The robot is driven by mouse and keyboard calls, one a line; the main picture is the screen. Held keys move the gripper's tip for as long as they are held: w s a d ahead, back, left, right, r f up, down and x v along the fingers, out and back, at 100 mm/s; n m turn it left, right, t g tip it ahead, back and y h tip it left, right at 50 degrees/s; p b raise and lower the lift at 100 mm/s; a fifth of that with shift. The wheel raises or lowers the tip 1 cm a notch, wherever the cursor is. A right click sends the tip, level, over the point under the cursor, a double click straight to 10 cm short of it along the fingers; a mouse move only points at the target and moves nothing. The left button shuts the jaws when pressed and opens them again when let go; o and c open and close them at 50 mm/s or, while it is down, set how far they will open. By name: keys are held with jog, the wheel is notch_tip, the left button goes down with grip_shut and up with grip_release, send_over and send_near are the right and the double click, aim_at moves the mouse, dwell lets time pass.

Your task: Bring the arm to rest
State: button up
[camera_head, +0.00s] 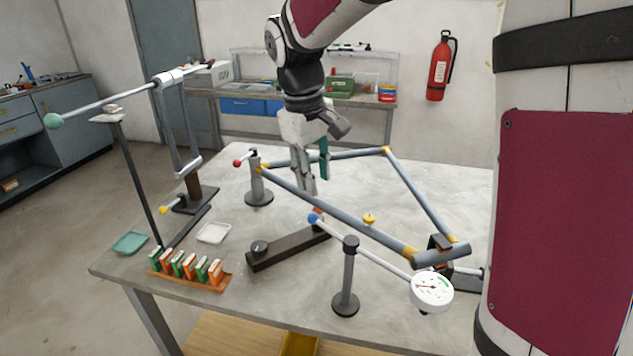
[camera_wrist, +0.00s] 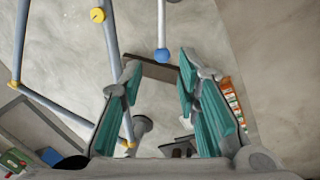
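My gripper (camera_head: 314,182) hangs fingers down from my arm over the table, close to the grey tube frame (camera_head: 330,207). In the wrist view my gripper (camera_wrist: 159,72) shows two teal-padded fingers standing apart with nothing between the pads. The dark bar (camera_head: 288,247) with a round knob lies on the table below it. A blue ball end (camera_head: 314,218) of a rod is near the fingertips in the head view; I cannot tell the exact gap. The blue ball also shows beyond the fingertips in the wrist view (camera_wrist: 162,55).
A post (camera_head: 347,285) carries the rod with a white dial gauge (camera_head: 431,291). Another post (camera_head: 258,185) stands behind the frame. Left are a tall balance stand (camera_head: 185,135), a rack of orange and green pieces (camera_head: 190,268) and small trays (camera_head: 213,233). The back right tabletop (camera_head: 450,185) is clear.

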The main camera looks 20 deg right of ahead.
dwell(0.4)
jog(key=s+a+r+m+t+y, duration=0.1)
jog(key=s+m+t, duration=0.3)
jog(key=s, duration=1.9)
jog(key=shift+s+a+r+m+y, duration=0.3)
jog(key=shift+a+r+y, duration=0.1)
jog(key=shift+r, duration=0.2)
